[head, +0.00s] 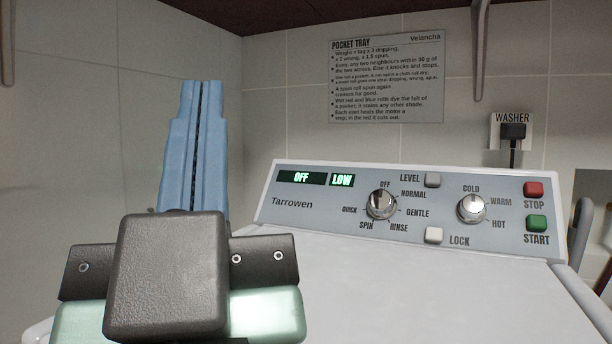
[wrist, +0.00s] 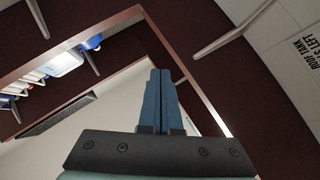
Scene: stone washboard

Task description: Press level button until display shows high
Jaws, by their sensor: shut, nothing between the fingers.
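The level button (head: 433,180) is a small grey square at the top of the washer's control panel, right of the printed word LEVEL. The level display (head: 342,180) reads LOW in lit letters. Beside it another display (head: 301,178) reads OFF. My gripper (head: 201,84) is at the left in the head view, its blue fingers shut together and pointing up. It is left of the panel and apart from the button. In the wrist view my gripper (wrist: 161,72) is shut and empty, pointing toward the ceiling; neither the button nor the panel shows there.
The panel also has a programme dial (head: 381,205) at OFF, a temperature dial (head: 471,208), a LOCK button (head: 434,235), a red STOP button (head: 534,189) and a green START button (head: 537,223). The washer top (head: 420,285) is bare. A sign (head: 386,80) hangs on the tiled wall behind.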

